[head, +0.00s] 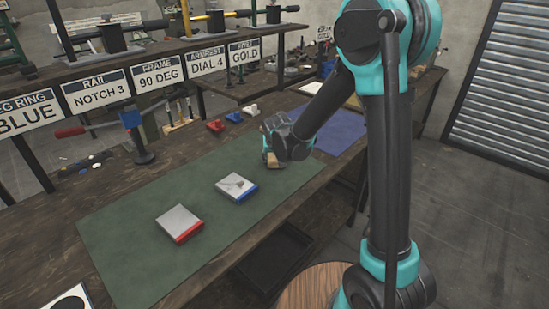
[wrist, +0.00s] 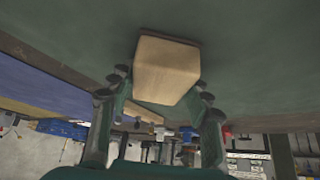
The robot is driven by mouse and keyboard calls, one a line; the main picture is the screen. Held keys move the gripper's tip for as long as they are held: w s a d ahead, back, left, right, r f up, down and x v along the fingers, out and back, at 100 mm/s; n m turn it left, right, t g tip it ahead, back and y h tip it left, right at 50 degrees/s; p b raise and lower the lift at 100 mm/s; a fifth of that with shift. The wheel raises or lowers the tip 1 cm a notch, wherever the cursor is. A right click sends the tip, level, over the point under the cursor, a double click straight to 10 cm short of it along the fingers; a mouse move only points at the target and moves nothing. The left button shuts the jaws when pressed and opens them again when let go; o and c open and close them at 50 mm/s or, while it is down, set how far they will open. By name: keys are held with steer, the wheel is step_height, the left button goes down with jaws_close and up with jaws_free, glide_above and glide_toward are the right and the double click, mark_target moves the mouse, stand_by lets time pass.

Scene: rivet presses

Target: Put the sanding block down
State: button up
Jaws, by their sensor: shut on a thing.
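The sanding block is a tan, wood-coloured block (head: 273,160). In the head view it shows just below my gripper (head: 270,155), at the far right part of the green mat (head: 140,215). In the wrist view the block (wrist: 166,68) sits between the two fingers of my gripper (wrist: 163,92), which are shut on it. The green mat (wrist: 250,55) fills the top of that view, very close to the block's end. A dark shadow lies along that end. I cannot tell whether block and mat touch. Part of the block is hidden by the gripper in the head view.
A blue-edged plate (head: 236,187) and a red-edged plate (head: 180,224) lie on the mat, left of my gripper. Small red (head: 215,125) and blue (head: 233,117) parts lie behind. A blue mat (head: 340,131) is at right. Signs hang from the shelf (head: 158,77).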

steer(key=o, duration=1.5)
steer(key=shift+f, duration=0.1)
steer(key=shift+c, duration=0.2)
steer(key=a+v, duration=0.1)
steer(key=v, duration=1.1)
steer(key=shift+m+g+h, duration=0.4)
steer(key=shift+g, duration=0.2)
steer(key=s+d+f, duration=0.1)
steer(key=s+d, duration=0.1)
steer(key=d, duration=0.3)
steer(key=s+d+f, duration=0.1)
steer(key=s+d, duration=0.1)
steer(key=d, duration=0.3)
steer(key=s+d+f, duration=0.1)
steer(key=s+d, duration=0.2)
steer(key=d, duration=0.3)
steer(key=shift+f, duration=0.3)
steer(key=s+d+f, duration=0.3)
steer(key=s+d, duration=0.2)
steer(key=s, duration=0.2)
steer(key=s+d+f+g, duration=0.1)
steer(key=s+d+f, duration=0.2)
steer(key=s+d, duration=0.2)
steer(key=shift+s+f+m, duration=0.3)
steer(key=shift+s+f, duration=0.1)
steer(key=shift+s, duration=0.55)
steer(key=shift+d, duration=0.1)
